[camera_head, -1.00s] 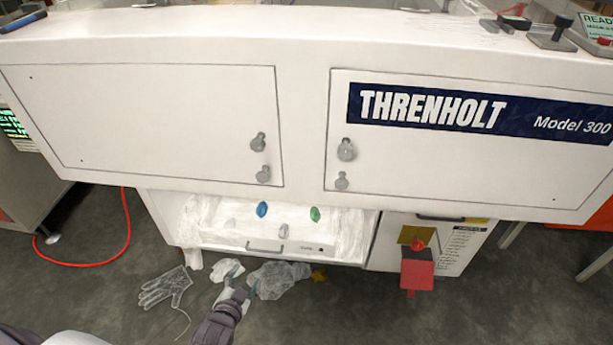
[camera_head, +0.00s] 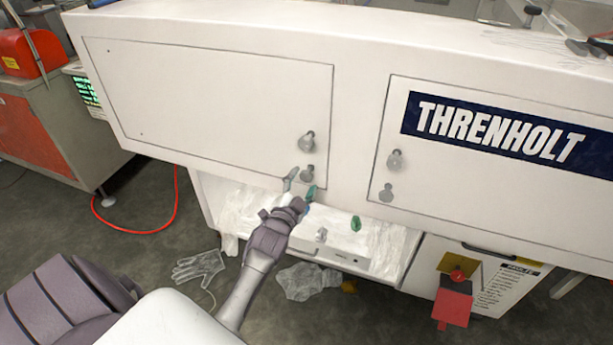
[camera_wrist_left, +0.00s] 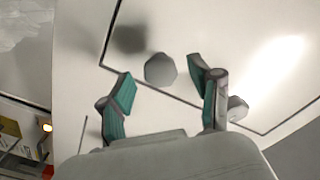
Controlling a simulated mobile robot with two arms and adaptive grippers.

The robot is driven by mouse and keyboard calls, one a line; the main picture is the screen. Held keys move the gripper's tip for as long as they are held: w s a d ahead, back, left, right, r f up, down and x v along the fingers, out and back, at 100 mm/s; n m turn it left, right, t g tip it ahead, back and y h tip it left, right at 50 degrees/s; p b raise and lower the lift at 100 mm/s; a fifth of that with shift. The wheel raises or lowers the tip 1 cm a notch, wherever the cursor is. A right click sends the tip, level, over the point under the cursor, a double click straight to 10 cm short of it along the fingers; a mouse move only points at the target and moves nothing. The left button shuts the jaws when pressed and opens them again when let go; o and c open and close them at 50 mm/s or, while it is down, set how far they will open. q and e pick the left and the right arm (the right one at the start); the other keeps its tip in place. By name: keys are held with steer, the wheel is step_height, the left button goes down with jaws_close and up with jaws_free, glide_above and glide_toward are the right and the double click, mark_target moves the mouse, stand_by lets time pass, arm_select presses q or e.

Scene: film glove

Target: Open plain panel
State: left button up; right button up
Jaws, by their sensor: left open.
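The plain panel (camera_head: 205,105) is the unmarked left door of the white machine. It lies flush in its outline and looks shut. Two grey knobs sit near its right edge, an upper knob (camera_head: 307,141) and a lower knob (camera_head: 307,173). My left gripper (camera_head: 301,186) is open at the panel's lower right corner, at the lower knob. In the left wrist view, the lower knob (camera_wrist_left: 160,70) appears between the spread teal fingertips (camera_wrist_left: 158,76), with no visible grip on it. The upper knob (camera_wrist_left: 237,108) is partly hidden beside one finger. My right gripper is out of view.
The labelled panel (camera_head: 480,175) with its own two knobs is to the right. Below is an open bay (camera_head: 375,240) lined with crumpled film. A clear glove (camera_head: 198,267) and film (camera_head: 308,281) lie on the floor. A red box (camera_head: 453,302) sticks out at lower right.

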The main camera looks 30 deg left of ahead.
arm_select(q)
steer(key=shift+x, duration=1.5)
jaws_close()
